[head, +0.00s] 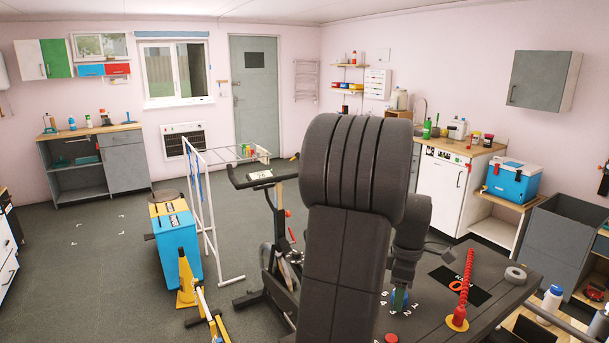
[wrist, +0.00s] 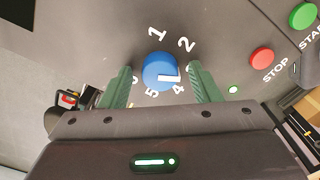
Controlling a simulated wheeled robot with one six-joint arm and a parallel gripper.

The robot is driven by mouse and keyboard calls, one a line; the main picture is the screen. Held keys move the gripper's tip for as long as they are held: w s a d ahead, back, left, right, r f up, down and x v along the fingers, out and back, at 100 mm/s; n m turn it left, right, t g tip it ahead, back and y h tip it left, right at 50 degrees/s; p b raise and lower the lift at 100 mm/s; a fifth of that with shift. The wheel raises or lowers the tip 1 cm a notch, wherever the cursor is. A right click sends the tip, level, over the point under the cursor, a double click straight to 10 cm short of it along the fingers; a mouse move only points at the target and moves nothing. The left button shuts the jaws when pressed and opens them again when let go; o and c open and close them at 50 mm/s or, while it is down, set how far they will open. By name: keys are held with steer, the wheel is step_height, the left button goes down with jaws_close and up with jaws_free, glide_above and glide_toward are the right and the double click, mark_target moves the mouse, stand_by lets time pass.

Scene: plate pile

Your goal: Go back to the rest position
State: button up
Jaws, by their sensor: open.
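My gripper (wrist: 158,88) is open, with a green finger on either side of a blue round knob (wrist: 152,66) in the wrist view. There is a visible gap between the knob and the right finger; whether the left finger touches is hard to tell. The knob's white mark points right in that view, towards the right finger. White numbers ring the knob, and the fingers partly cover some. In the head view my gripper (head: 399,300) reaches down over the blue knob (head: 405,293) on the dark table (head: 440,310), partly hiding it.
A red STOP button (wrist: 262,58) and a green START button (wrist: 303,16) lie right of the knob. The table also bears a red spiral post (head: 466,285) and a grey tape roll (head: 515,275). An exercise bike (head: 275,225) stands left of my arm. Open floor lies further left.

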steer(key=shift+w+f+m, duration=0.1)
steer(key=shift+m, duration=0.2)
steer(key=m, duration=0.4)
steer(key=shift+m+b, duration=0.3)
steer(key=shift+b, duration=0.05)
steer(key=m, duration=0.5)
steer(key=shift+b, duration=0.3)
steer(key=m+b, duration=0.1)
steer(key=m, duration=0.4)
steer(key=shift+m, duration=0.4)
steer(key=m+b, duration=0.1)
steer(key=m, duration=0.3)
steer(key=shift+m, duration=0.3)
